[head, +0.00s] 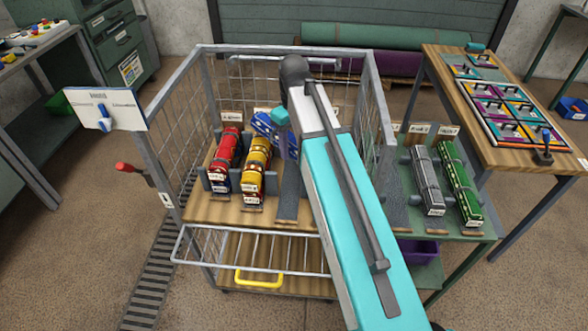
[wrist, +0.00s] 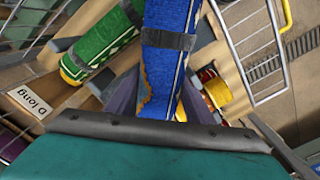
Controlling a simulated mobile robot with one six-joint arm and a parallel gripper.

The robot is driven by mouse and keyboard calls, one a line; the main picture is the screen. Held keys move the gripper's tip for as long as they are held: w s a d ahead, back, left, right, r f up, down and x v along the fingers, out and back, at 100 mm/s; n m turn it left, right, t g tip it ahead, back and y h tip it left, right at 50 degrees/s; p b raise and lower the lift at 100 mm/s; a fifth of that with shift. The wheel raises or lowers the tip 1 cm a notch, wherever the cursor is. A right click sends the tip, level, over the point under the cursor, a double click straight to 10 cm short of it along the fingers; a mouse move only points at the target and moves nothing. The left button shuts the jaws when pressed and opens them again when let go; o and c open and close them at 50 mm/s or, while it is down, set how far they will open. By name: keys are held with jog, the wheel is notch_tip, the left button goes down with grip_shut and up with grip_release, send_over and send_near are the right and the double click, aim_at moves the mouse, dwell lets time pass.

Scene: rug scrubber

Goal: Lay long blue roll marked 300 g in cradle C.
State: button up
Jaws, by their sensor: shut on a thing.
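The long blue roll (wrist: 168,60), with a dark band around it, is held in my gripper (wrist: 158,98), which is shut on it. In the head view the blue roll (head: 265,127) shows beside the arm, tilted, over the back of the cart's wooden deck, right of the yellow roll. Its weight mark cannot be read. A grey empty cradle (head: 290,200) lies on the deck right of the yellow roll, partly hidden by my arm. Its letter is not visible, so I cannot tell whether it is C. Whether the roll touches a cradle is unclear.
A red roll (head: 225,155) and a yellow roll (head: 256,168) lie in cradles on the deck. A green roll (wrist: 103,48) lies near the "D long" label (wrist: 36,103). Wire mesh walls (head: 182,140) enclose the cart. Grey (head: 428,178) and green rolls lie on the right stand.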

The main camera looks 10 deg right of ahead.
jog(key=shift+w, duration=0.3)
jog(key=shift+d+r, duration=0.1)
jog(key=shift+d, duration=0.1)
jog(key=shift+w+r+m+p, duration=0.25)
jog(key=shift+r+m+p, duration=0.25)
jog(key=shift+r+p, duration=0.45)
jog(key=w+r+m+p, duration=0.3)
jog(key=r+m+p, duration=0.5)
jog(key=r+p, duration=0.3)
jog(key=p, duration=0.3)
jog(key=shift+w+p, duration=0.35)
jog(key=shift+w, duration=0.05)
jog(key=shift+f, duration=0.1)
notch_tip(320, 180, down, 24)
jog(key=b, duration=1.5)
jog(key=shift+r+b, duration=0.25)
jog(key=shift+b, duration=0.05)
